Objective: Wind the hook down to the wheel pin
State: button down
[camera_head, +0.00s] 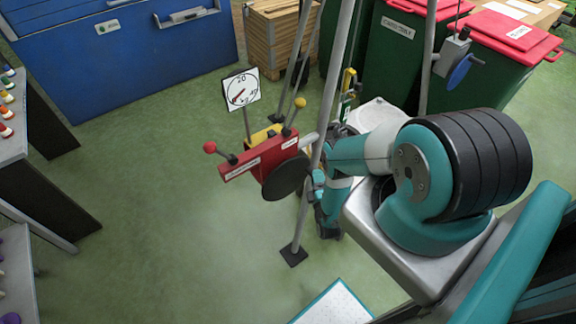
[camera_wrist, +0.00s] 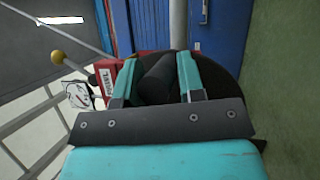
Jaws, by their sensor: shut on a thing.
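A red winch box (camera_head: 268,164) stands on a tripod frame, with a red-knobbed lever (camera_head: 211,148), a yellow-knobbed lever (camera_head: 299,103) and a black disc (camera_head: 287,177) on its near side. My gripper (camera_head: 317,190) is beside the disc, partly behind a grey pole in the head view. In the wrist view my gripper (camera_wrist: 156,66) has its teal fingers around a dark handle (camera_wrist: 157,82) in front of the black disc (camera_wrist: 226,76). A white dial (camera_head: 241,90) stands behind the box. A small yellow piece (camera_head: 348,80) hangs near the poles; I cannot tell whether it is the hook. I cannot make out the wheel pin.
Grey poles (camera_head: 331,110) rise close around my arm. A blue cabinet (camera_head: 130,55), a wooden crate (camera_head: 275,45) and green bins with red lids (camera_head: 490,70) stand behind. A grey box with a blue disc (camera_head: 460,70) is at upper right. Green floor (camera_head: 150,200) is clear on the left.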

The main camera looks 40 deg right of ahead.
jog(key=shift+w+r+n+t+p, duration=0.15)
jog(key=shift+r+n+t+p, duration=0.25)
jog(key=shift+r+n, duration=0.15)
jog(key=shift+a+r+n+t+y+p, duration=0.15)
jog(key=shift+r+n+t+p, duration=0.2)
jog(key=shift+r+n+p, duration=0.35)
jog(key=shift+a+r+n+t+y+p, duration=0.15)
jog(key=shift+r+n+t+p, duration=0.2)
jog(key=shift+n, duration=0.5)
jog(key=shift+d+f, duration=0.1)
jog(key=shift+f, duration=0.05)
jog(key=c, duration=0.7)
grip_release()
jog(key=shift+f, duration=0.1)
jog(key=shift+s+a+p, duration=0.15)
jog(key=shift+s+p, duration=0.8)
jog(key=shift+s, duration=1.15)
jog(key=shift+s+a+p, duration=0.1)
jog(key=shift+s+p, duration=0.8)
jog(key=shift+s, duration=1.15)
